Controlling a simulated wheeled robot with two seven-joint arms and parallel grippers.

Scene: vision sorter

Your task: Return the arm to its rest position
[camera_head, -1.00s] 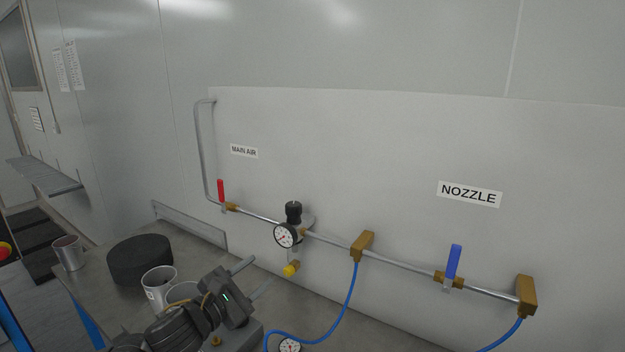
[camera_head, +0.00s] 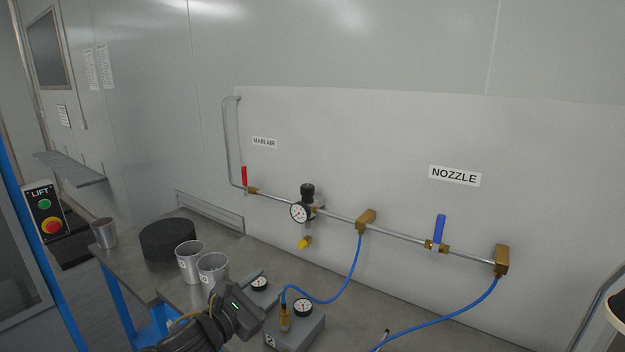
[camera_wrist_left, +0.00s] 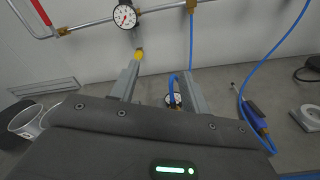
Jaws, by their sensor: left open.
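My left gripper (camera_head: 262,284) is low in the head view, over the bench, with its arm coming in from the bottom left. In the left wrist view its two grey fingers (camera_wrist_left: 162,70) are apart, with nothing held between them. They point toward the wall piping, below the pressure gauge (camera_wrist_left: 125,17). My right gripper is not in view.
Two metal cups (camera_head: 190,262) and a black round block (camera_head: 167,239) stand left of the gripper. A grey box with a gauge (camera_head: 303,308) is close on its right. A blue-handled valve (camera_head: 439,230) and blue hose (camera_head: 440,319) are further right.

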